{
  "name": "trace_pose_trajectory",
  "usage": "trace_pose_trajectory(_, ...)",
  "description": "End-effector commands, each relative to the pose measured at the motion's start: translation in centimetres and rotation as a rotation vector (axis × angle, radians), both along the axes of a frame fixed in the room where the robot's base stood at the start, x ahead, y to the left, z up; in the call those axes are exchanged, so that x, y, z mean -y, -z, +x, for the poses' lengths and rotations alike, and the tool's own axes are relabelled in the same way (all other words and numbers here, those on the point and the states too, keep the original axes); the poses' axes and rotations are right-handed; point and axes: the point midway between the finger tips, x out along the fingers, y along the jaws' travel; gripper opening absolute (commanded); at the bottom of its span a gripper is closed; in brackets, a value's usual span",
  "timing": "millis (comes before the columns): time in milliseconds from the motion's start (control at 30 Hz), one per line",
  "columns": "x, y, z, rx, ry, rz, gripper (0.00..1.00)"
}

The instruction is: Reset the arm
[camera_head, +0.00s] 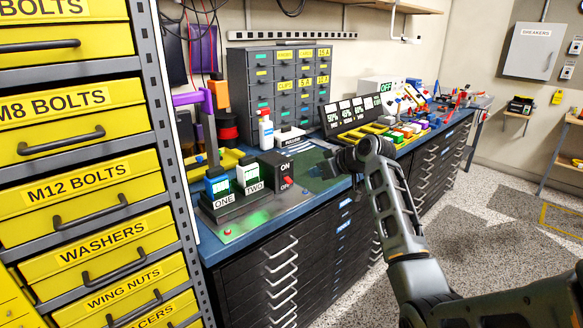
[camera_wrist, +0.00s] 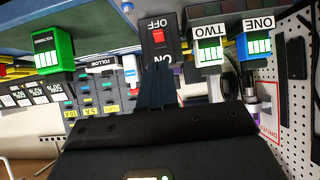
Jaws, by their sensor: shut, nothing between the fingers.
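My arm (camera_head: 398,215) reaches in from the lower right in the head view. My gripper (camera_head: 330,165) is over the front edge of the blue workbench (camera_head: 330,187) and points left, toward the ON/OFF switch box (camera_head: 276,172). In the wrist view, which is turned upside down, my gripper's fingers (camera_wrist: 157,88) are together with nothing between them. The switch box (camera_wrist: 162,38), with its red rocker, shows just past the fingertips. I cannot tell whether they touch it.
Modules labelled ONE (camera_head: 217,187) and TWO (camera_head: 250,176) stand left of the switch box. A grey drawer organiser (camera_head: 284,85) and a slanted panel of percentage displays (camera_head: 352,113) stand behind. Yellow labelled drawers (camera_head: 85,190) fill the left. Speckled floor (camera_head: 480,235) is open at right.

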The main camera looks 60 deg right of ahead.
Motion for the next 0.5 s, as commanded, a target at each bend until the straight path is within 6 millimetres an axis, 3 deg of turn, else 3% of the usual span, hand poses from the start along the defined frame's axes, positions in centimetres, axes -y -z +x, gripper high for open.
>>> trace_pose_trajectory(333, -0.5, 0.5, 0.1, 0.001, 0.000, 0.004, 0.00)
trace_pose_trajectory(500, -4.2, 3.6, 0.5, 0.014, 0.012, 0.021, 0.00)
